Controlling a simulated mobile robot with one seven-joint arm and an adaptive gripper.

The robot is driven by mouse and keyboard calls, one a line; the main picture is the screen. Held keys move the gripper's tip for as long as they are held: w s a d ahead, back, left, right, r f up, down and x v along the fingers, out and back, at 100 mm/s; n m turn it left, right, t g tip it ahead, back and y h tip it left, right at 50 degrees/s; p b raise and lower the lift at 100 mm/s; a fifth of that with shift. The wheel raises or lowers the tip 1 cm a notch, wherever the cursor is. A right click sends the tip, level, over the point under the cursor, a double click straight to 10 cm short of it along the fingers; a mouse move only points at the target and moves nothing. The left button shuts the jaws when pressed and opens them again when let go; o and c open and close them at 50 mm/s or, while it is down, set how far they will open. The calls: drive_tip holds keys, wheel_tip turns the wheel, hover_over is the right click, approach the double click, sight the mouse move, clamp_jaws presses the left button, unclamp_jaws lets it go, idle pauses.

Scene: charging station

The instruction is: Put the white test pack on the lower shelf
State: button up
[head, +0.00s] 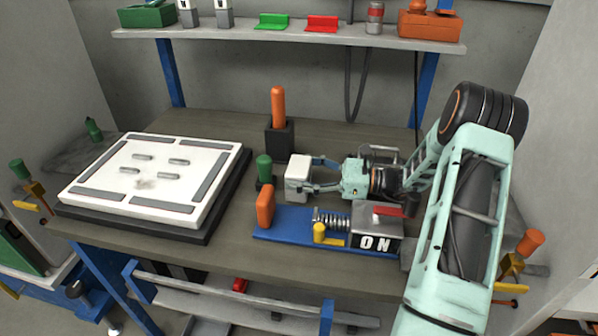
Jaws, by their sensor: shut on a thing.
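The white test pack (297,177) is a small white block near the middle of the bench. My gripper (312,176) reaches in from the right with its fingers shut on the pack. The pack is above or on the bench surface; I cannot tell whether it touches it. The lower shelf (200,309) is a grey board under the bench, behind a rail, and only part of it shows. A small red thing (239,286) is on it.
A white panel (150,180) on a black base fills the bench's left. A blue fixture (290,224) with a spring and an "ON" block stands in front of my gripper. An orange-handled tool (278,108) in a black holder stands behind. The upper shelf (240,36) holds several items.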

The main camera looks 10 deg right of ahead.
drive_tip(key=o, duration=1.3)
drive_tip(key=shift+o, duration=0.2)
